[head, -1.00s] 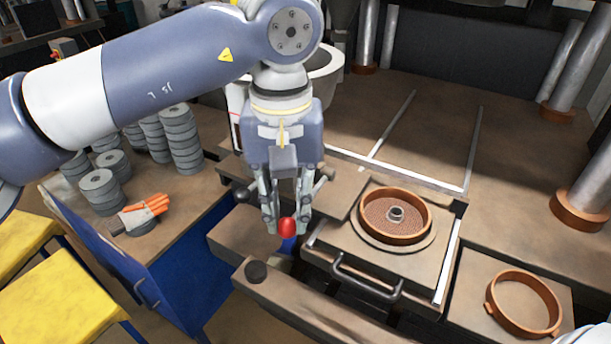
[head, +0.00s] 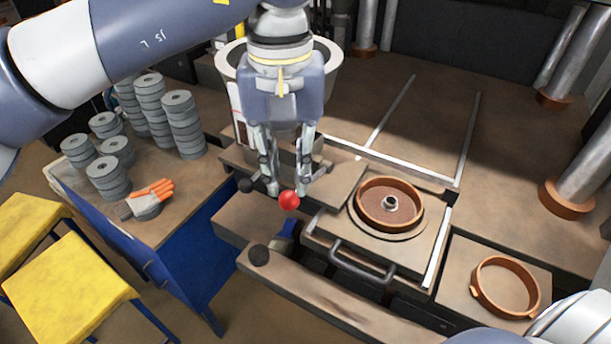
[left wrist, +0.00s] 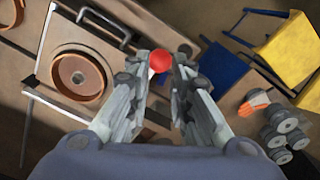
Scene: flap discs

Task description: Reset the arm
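My left gripper (head: 287,190) points down over the press front in the head view. Its two fingers are apart, with nothing gripped between them. A red ball knob (head: 289,200) shows just at the fingertips. In the left wrist view the red knob (left wrist: 159,62) appears in the gap between the open fingertips (left wrist: 161,58); whether they touch it I cannot tell. My left arm comes in from the upper left. A pale part of my right arm shows at the bottom right corner, and its gripper is out of view.
An orange ring mould (head: 389,203) with a small hub sits on the handled plate, right of the gripper. An empty orange ring (head: 505,286) lies further right. Black knobs (head: 259,256) are close by. Stacked grey discs (head: 182,125) and a glove (head: 147,199) occupy the left table.

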